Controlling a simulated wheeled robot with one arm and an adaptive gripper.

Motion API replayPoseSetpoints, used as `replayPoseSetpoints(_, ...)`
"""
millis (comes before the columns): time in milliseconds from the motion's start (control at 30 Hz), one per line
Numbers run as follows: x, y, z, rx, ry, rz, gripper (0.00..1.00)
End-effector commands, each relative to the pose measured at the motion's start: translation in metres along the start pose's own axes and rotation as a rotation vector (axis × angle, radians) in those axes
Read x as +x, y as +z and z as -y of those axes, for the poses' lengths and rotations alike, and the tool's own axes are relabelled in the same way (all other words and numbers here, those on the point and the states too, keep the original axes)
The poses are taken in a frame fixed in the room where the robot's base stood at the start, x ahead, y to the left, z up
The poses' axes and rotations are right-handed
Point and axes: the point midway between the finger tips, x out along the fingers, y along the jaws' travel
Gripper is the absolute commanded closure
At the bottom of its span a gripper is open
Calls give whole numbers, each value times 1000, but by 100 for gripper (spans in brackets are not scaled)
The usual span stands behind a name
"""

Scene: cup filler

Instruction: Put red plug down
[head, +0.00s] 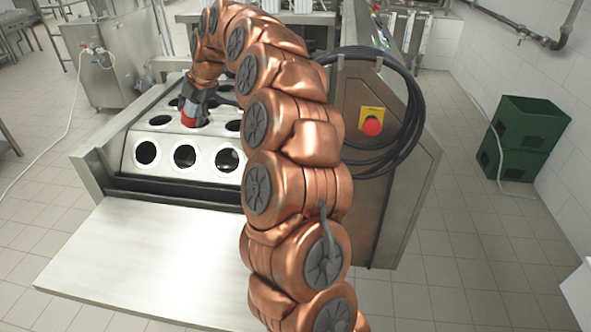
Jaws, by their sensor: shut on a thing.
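The red plug (189,113) shows as a small red and pale shape at the tip of my gripper (191,104), over the metal panel with round holes. My gripper is small and dark in this view, and its fingers are hard to make out. It is shut on the red plug. The plug is at or just above the panel's upper slope; I cannot tell whether it touches the panel or sits in a hole. My copper-coloured arm hides the right part of the panel.
The hole panel (134,154) has several dark round openings. A flat metal shelf (150,255) extends in front. A red emergency button (372,126) and coiled black cable (409,140) are on the right housing. Green crates (525,135) stand at the right wall.

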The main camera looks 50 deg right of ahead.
Motion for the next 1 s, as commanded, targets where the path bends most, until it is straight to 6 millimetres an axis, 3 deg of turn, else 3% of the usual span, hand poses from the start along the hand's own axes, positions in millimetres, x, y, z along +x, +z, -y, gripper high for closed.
replayPoseSetpoints(333,-37,33,47,-106,-174,-48,100)
replayPoseSetpoints(667,-70,54,98,-191,-306,-77,100)
replayPoseSetpoints(1000,-109,68,160,-275,-430,-91,100)
